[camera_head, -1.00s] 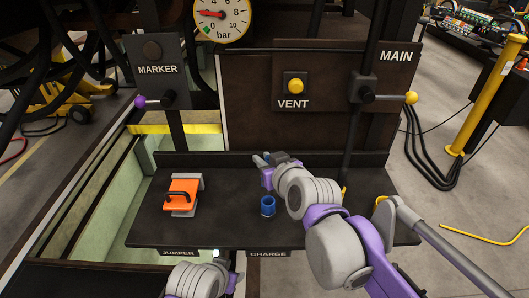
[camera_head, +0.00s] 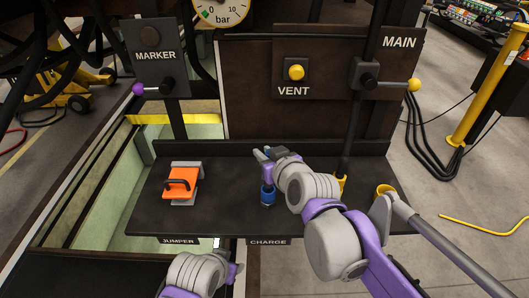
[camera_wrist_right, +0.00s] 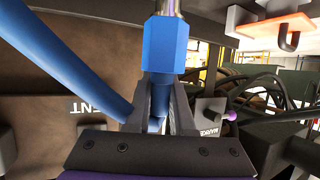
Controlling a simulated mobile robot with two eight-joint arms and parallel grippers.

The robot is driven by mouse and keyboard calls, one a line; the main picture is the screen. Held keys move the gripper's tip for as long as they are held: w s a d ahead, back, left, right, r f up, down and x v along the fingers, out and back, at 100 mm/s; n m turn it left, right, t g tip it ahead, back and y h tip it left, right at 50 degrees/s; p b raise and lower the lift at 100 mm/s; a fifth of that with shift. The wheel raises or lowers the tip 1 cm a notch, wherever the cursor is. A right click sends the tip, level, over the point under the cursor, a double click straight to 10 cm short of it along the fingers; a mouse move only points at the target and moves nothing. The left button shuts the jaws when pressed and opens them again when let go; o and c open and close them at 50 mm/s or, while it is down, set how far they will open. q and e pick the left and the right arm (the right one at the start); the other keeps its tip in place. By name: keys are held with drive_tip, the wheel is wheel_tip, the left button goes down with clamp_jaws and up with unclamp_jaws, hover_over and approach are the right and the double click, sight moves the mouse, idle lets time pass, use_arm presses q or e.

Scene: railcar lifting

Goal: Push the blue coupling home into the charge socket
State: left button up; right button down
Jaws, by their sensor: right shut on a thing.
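My right gripper (camera_wrist_right: 160,105) is shut on the blue coupling (camera_wrist_right: 165,45), whose fingers hold it around its narrower part. A metal stem on the coupling runs out at the top edge of the upside-down wrist view, so it points down.
A blue hose (camera_wrist_right: 70,65) crosses the wrist view beside the coupling. An orange block with a black handle (camera_head: 182,184) stands left on the dark shelf (camera_head: 225,218). A yellow ring (camera_head: 385,189) is at the right. The shelf between block and socket is clear.

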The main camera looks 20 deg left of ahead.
drive_tip(key=shift+p, duration=0.3)
idle(1.3)
drive_tip(key=shift+f+b, duration=0.7)
drive_tip(key=shift+f, duration=1.3)
drive_tip(key=c, duration=0.7)
unclamp_jaws()
drive_tip(key=v, duration=1)
drive_tip(key=shift+s+d+r+p, duration=0.2)
drive_tip(key=shift+s+p, duration=0.1)
drive_tip(key=s+d+f+m+g+h, duration=0.2)
drive_tip(key=s+d+f+m+h, duration=0.2)
drive_tip(key=d+f, duration=0.6)
drive_tip(key=s+d+f+m+g+h, duration=0.2)
drive_tip(key=s+d+f, duration=0.6)
drive_tip(key=d, duration=0.8)
wheel_tip(320, 180, down, 2)
drive_tip(key=m+h, duration=0.1)
drive_tip(key=h, duration=0.1)
drive_tip(key=shift+s+f+m+g+h, duration=0.2)
drive_tip(key=shift+s+m+g+h, duration=0.1)
drive_tip(key=shift+m+g, duration=0.1)
